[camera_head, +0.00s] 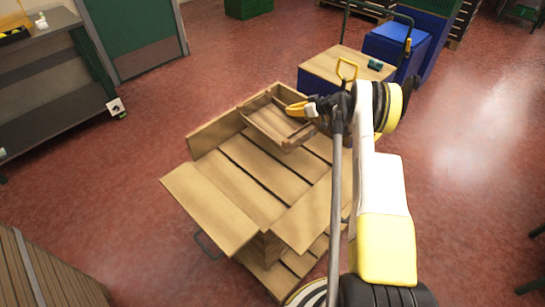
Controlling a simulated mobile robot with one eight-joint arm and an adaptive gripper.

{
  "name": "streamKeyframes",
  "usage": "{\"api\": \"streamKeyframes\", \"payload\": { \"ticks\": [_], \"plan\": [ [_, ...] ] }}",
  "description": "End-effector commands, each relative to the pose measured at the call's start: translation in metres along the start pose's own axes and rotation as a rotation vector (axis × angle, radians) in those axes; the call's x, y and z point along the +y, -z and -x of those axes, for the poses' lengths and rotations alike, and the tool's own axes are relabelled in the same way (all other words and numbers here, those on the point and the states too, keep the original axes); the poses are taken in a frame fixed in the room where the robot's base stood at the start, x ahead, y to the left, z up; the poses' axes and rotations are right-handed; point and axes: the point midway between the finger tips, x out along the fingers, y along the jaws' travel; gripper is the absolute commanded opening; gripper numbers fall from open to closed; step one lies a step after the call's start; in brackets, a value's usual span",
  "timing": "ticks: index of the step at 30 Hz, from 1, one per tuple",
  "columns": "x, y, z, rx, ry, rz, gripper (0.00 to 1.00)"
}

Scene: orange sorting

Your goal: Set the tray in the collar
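The tray (262,128) is a small, shallow wooden box, at the far end of the collar. The collar (212,205) is a larger open wooden frame with plank walls around a slatted floor. The tray overlaps the collar's far wall in the picture; I cannot tell whether it touches the collar or hangs above it. My gripper (299,109), with yellow fingers, is at the tray's right wall and appears shut on it. The far finger and the exact grip are hidden. My arm covers part of the collar's right side.
A blue box with a wooden top (330,66) stands behind the collar, with a yellow handle and a small dark object on it. A grey workbench (50,75) is at the left and a slatted wooden crate (50,280) at the lower left.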

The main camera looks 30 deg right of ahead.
Motion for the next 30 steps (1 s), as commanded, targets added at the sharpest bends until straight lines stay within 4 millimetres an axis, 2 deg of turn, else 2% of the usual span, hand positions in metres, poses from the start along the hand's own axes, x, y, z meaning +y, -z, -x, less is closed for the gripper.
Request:
{"api": "streamKeyframes", "payload": {
  "ticks": [3,8,11,18,21,25,30],
  "plan": [
    [0.013,-0.024,-0.004,-0.002,0.013,0.012,0.00],
    [0.014,-0.040,-0.007,-0.003,0.021,0.021,0.00],
    [-0.002,-0.051,-0.013,-0.003,0.024,0.023,0.00],
    [-0.058,-0.090,-0.033,-0.003,0.024,0.022,0.00],
    [-0.076,-0.100,-0.039,-0.003,0.023,0.022,0.00],
    [-0.089,-0.107,-0.042,-0.003,0.022,0.021,0.00],
    [-0.090,-0.117,-0.048,-0.003,0.021,0.020,0.00]
  ]
}}
